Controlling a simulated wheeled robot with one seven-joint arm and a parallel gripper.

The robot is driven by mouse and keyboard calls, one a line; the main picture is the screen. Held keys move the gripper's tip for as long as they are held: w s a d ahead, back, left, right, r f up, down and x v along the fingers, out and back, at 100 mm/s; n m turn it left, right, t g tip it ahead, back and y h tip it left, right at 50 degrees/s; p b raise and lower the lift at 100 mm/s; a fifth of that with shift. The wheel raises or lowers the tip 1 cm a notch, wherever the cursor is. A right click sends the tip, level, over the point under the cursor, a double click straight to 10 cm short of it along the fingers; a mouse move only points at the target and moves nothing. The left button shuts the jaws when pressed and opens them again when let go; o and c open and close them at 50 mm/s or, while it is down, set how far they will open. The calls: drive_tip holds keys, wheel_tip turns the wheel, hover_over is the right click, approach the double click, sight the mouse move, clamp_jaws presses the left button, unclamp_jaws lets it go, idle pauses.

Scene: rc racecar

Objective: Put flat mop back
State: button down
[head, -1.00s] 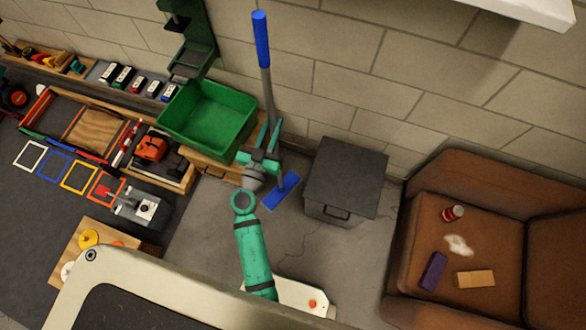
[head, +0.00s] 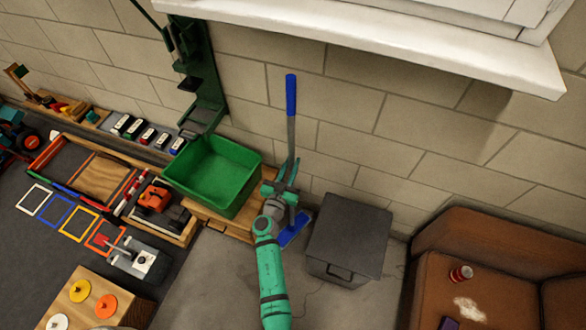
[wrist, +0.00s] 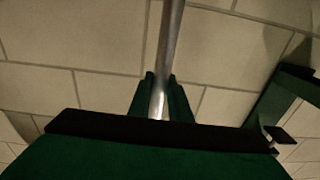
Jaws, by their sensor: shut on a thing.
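The flat mop has a blue grip (head: 291,95), a grey pole (head: 291,140) and a flat blue head (head: 295,230). It stands upright near the block wall, between the green bin and the dark grey box. My gripper (head: 282,187) is shut on the pole, low down above the mop head. In the wrist view the metal pole (wrist: 168,60) rises from between my gripper's fingers (wrist: 160,100). My arm partly hides the mop head, and I cannot tell whether the head touches the floor.
A green bin (head: 190,180) sits on a wooden cabinet to the left. The dark grey box (head: 345,235) stands close on the right, with a brown sofa (head: 480,245) beyond. A white ledge (head: 440,45) juts from the wall above. Bare floor (head: 210,275) lies in front.

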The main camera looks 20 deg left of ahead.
drive_tip(key=shift+w+f, duration=0.3)
drive_tip(key=shift+w, duration=0.1)
drive_tip(key=f, duration=0.3)
drive_tip(key=shift+w+f, duration=0.2)
drive_tip(key=shift+f, duration=0.15)
drive_tip(key=c, duration=1.6)
unclamp_jaws()
drive_tip(key=shift+s+d, duration=0.1)
drive_tip(key=shift+d, duration=0.05)
drive_tip(key=shift+c, duration=0.2)
drive_tip(key=s, duration=1.2)
drive_tip(key=shift+f, duration=0.15)
